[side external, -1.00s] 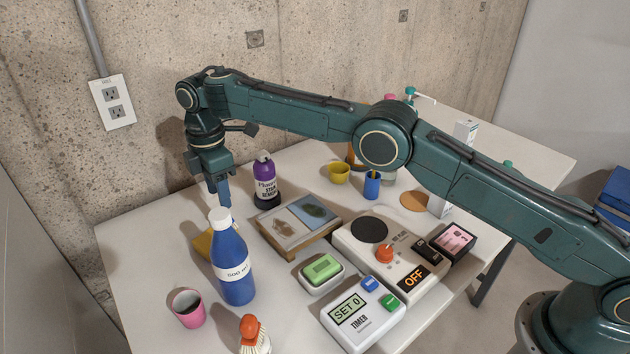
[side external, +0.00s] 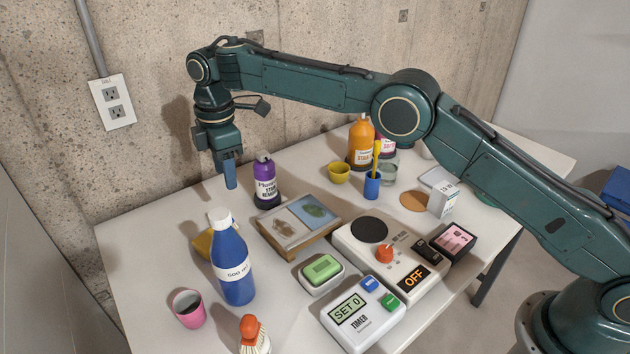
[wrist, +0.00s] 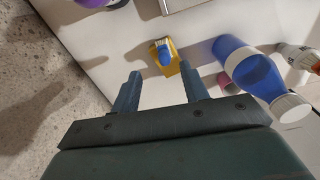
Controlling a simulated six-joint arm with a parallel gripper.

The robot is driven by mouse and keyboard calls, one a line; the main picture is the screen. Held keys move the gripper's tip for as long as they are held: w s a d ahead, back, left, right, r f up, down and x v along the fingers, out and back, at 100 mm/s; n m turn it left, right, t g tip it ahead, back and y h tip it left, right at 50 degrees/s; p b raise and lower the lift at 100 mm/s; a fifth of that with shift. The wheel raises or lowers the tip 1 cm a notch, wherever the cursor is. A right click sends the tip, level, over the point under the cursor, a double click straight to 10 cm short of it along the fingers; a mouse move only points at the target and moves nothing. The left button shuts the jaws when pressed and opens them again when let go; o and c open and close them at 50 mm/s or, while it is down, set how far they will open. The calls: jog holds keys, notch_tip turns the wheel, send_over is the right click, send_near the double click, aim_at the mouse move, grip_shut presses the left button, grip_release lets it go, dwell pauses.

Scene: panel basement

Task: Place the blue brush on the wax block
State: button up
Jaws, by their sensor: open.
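The yellow wax block (wrist: 172,66) lies on the table; in the side view its edge (side external: 203,243) shows behind the blue bottle. In the wrist view the small blue brush (wrist: 164,54), with a pale end, appears to rest on the yellow block. The bottle hides the brush in the side view. My gripper (side external: 230,183) is raised above the table behind the bottle. In the wrist view its two fingers (wrist: 160,72) are apart with nothing held between them, and the brush and block lie beyond the tips.
The tall blue bottle (side external: 233,275) stands close in front of the block. A purple bottle (side external: 265,185) and a picture tray (side external: 297,222) are to the right. A pink cup (side external: 189,308) and an orange-topped brush (side external: 253,335) are near the front. The far-left tabletop is clear.

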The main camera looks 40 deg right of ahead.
jog(key=s+d+r+m+t, duration=0.1)
jog(key=s+d+r+m, duration=0.45)
jog(key=d+r, duration=0.6)
jog(key=s+d+r+m+t, duration=0.25)
jog(key=s+d+r, duration=0.45)
jog(key=s, duration=0.4)
jog(key=s+d+f+m, duration=0.2)
jog(key=s+m, duration=0.1)
jog(key=s, duration=0.5)
jog(key=s+d+f+m+t, duration=0.1)
jog(key=s+d+f+m, duration=0.1)
jog(key=s, duration=0.6)
jog(key=s+d+f+m, duration=0.2)
jog(key=s+d+m, duration=0.1)
jog(key=s, duration=0.6)
jog(key=shift+d+f+m+t, duration=0.35)
jog(key=shift+d+f+m, duration=0.05)
jog(key=shift+d, duration=0.3)
